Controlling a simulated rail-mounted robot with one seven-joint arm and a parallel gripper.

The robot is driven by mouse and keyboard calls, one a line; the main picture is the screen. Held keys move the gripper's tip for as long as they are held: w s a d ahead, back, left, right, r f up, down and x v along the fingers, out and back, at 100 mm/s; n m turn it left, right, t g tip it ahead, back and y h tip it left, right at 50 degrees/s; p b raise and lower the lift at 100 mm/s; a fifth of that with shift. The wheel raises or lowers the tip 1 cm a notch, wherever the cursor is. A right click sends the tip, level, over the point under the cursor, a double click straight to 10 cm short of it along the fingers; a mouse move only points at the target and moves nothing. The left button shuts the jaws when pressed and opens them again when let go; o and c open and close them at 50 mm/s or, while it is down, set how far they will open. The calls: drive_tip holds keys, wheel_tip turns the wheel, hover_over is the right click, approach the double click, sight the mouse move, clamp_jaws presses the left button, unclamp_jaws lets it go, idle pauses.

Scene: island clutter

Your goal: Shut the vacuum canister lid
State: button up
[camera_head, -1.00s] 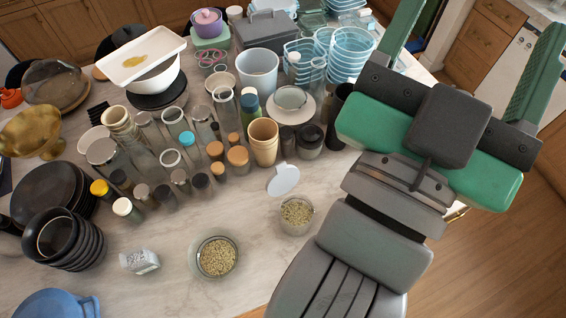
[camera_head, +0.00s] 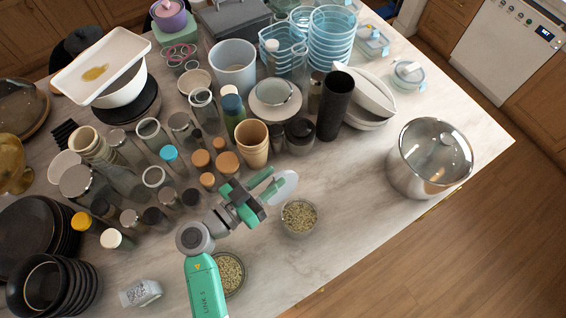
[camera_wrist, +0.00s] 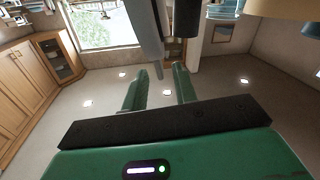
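The vacuum canister (camera_head: 299,219) is a clear round container holding pale green grains. Its whitish lid (camera_head: 288,189) stands raised and tilted above the far-left side of the rim. My gripper (camera_head: 270,184) is at the lid's left side, with its green fingers close to or overlapping the lid's edge; I cannot tell whether they touch. In the wrist view the two fingers (camera_wrist: 160,72) are apart with nothing clearly held. A grey flat shape, perhaps the lid edge-on, hangs just beyond the fingertips there.
A second grain container (camera_head: 231,275) lies partly under my arm. Corked jars (camera_head: 227,162), beige cups (camera_head: 252,144) and a black cylinder (camera_head: 336,104) crowd behind. A steel pot (camera_head: 430,158) stands at the right. The counter (camera_head: 345,205) right of the canister is clear.

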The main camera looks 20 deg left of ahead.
sight(283, 170)
drive_tip(key=p+x, duration=0.1)
drive_tip(key=x, duration=0.3)
drive_tip(key=shift+w+d, duration=0.1)
drive_tip(key=shift+w, duration=0.25)
drive_tip(key=shift+c, duration=0.2)
clamp_jaws()
drive_tip(key=shift+b, duration=0.35)
